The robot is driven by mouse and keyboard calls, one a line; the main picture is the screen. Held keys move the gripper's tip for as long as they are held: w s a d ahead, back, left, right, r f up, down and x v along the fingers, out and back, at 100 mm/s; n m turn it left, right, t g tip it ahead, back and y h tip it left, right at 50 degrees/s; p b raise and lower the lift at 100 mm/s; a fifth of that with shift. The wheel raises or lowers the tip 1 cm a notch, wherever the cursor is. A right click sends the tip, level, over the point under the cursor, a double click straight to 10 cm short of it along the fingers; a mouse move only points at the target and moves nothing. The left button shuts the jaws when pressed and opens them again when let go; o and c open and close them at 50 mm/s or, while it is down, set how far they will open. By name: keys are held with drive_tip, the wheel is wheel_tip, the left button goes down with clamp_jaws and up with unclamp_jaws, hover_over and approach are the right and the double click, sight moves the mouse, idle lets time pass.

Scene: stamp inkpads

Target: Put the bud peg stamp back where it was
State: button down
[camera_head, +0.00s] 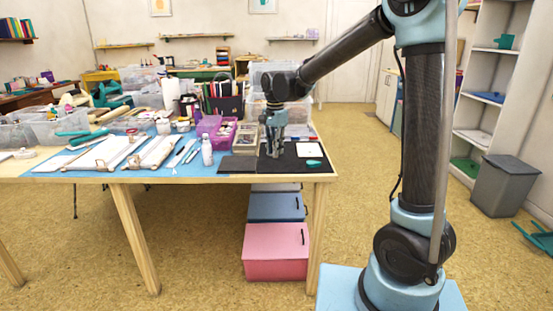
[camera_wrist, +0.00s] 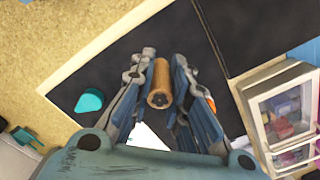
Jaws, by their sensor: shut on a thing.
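A wooden peg stamp (camera_wrist: 159,85) stands between the two fingers of my gripper (camera_wrist: 158,66) in the wrist view. It is a light brown round rod with a dark end facing the camera. Its stamp design cannot be made out, so I cannot confirm the bud by sight. My gripper (camera_head: 274,150) is shut on it, low over the black mat (camera_head: 236,165) at the table's right end in the head view. The peg is too small to tell apart there. Whether it touches the mat is unclear.
A white pad (camera_head: 308,149) and a teal object (camera_head: 313,163) lie on the mat right of my gripper. A clear-sided drawer box (camera_head: 245,139) stands close on the left. An orange item (camera_wrist: 211,103) lies beside one finger. The table's right edge is near.

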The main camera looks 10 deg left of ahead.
drive_tip(key=shift+f, duration=2)
drive_tip(key=c, duration=1.5)
unclamp_jaws()
drive_tip(key=shift+c, duration=0.2)
wheel_tip(320, 180, up, 12)
drive_tip(key=shift+d+r, duration=0.1)
drive_tip(key=s+d+f+n+t, duration=0.1)
drive_tip(key=s+d, duration=0.2)
drive_tip(key=d, duration=0.9)
drive_tip(key=s+d+f+n, duration=0.15)
drive_tip(key=s+d, duration=0.25)
drive_tip(key=d, duration=0.9)
drive_tip(key=s+d+f+n+t, duration=0.1)
drive_tip(key=s+d+f+n, duration=0.3)
drive_tip(key=s+d+f, duration=0.9)
drive_tip(key=s+d, duration=0.2)
drive_tip(key=s, duration=0.1)
drive_tip(key=shift+d+f, duration=0.3)
drive_tip(key=shift+d, duration=0.1)
